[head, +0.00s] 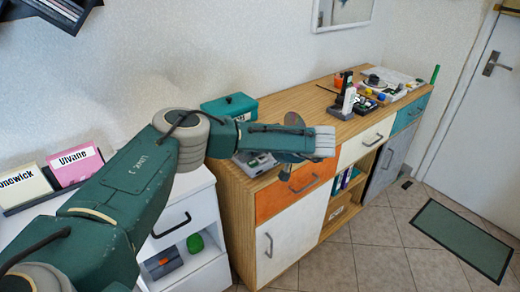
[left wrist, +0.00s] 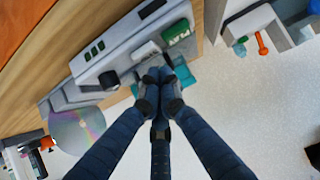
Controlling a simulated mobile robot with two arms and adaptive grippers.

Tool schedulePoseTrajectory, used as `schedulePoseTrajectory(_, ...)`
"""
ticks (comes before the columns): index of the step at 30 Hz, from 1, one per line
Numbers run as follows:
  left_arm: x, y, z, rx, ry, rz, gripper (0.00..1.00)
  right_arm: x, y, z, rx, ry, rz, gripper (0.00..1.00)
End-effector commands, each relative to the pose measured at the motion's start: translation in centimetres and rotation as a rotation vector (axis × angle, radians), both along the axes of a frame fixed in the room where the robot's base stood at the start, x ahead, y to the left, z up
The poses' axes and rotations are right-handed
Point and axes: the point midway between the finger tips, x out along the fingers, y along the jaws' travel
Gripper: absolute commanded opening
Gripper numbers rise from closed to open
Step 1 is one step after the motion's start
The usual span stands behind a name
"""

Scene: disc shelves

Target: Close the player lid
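The player (head: 255,162) is a grey device on the near end of the wooden cabinet, partly hidden by my left arm. In the left wrist view the player (left wrist: 125,52) shows green buttons, a black knob and a green part at one end. I cannot clearly make out its lid or how far it stands open. My left gripper (left wrist: 160,75) has its dark blue fingers drawn together over the player's wall-side edge, with nothing visible between them. My right gripper is not in view.
A teal box (head: 230,105) stands behind the player near the wall. A shiny disc (left wrist: 78,130) shows beside the player. A white drawer unit (head: 200,262) with an open compartment stands left of the cabinet. Several small items fill the cabinet's far end; bare wood (head: 290,100) lies between.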

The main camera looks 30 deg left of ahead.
Motion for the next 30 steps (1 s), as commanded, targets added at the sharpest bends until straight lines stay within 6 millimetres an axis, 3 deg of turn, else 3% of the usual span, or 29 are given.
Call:
schedulePoseTrajectory(21, 0.0, 0.0, -0.5, 0.08, -0.034, 0.002, 0.0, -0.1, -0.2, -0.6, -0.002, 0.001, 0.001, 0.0)
schedulePoseTrajectory(26, 0.1, -0.3, 1.1, 0.08, -0.035, 0.003, 0.0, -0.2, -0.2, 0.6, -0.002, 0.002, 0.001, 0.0)
schedulePoseTrajectory(30, 0.2, -0.8, 4.0, 0.081, -0.037, 0.004, 0.0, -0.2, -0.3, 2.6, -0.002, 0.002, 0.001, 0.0)
